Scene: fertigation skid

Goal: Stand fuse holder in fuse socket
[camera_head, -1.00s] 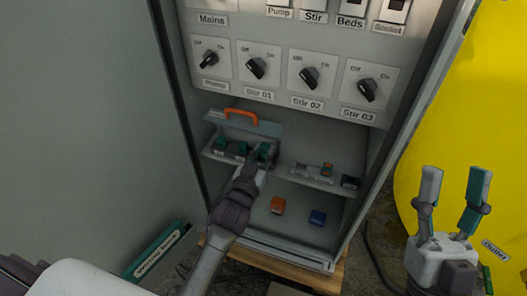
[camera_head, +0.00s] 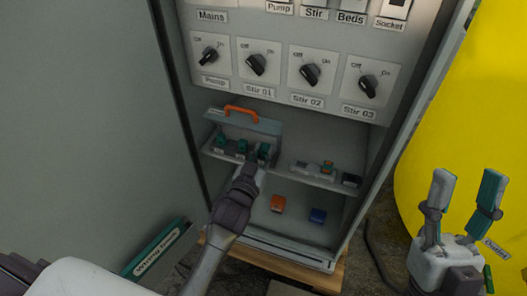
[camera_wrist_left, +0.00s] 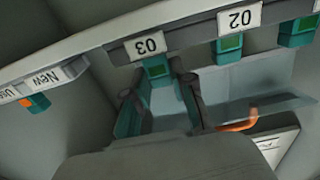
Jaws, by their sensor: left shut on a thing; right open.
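A fuse block with three green fuse holders stands on the cabinet shelf under a raised clear cover. My left gripper (camera_head: 259,162) is at the rightmost holder (camera_head: 264,151) and shut on it. In the left wrist view the gripper's fingers (camera_wrist_left: 160,92) sit on either side of this green holder (camera_wrist_left: 156,68), at the socket (camera_wrist_left: 172,44) labelled 03. The holder appears upright in the head view; how deep it sits is hidden. The holder at label 02 (camera_wrist_left: 230,44) stands beside it. My right gripper (camera_head: 464,205) is open and empty, outside the cabinet.
The cover's orange handle (camera_head: 241,113) is close behind the holders. A tray (camera_head: 300,168) labelled New, with an orange and green part (camera_head: 327,167), is to the right. An orange block (camera_head: 278,204) and a blue block (camera_head: 318,216) lie on the floor below. Switches are above.

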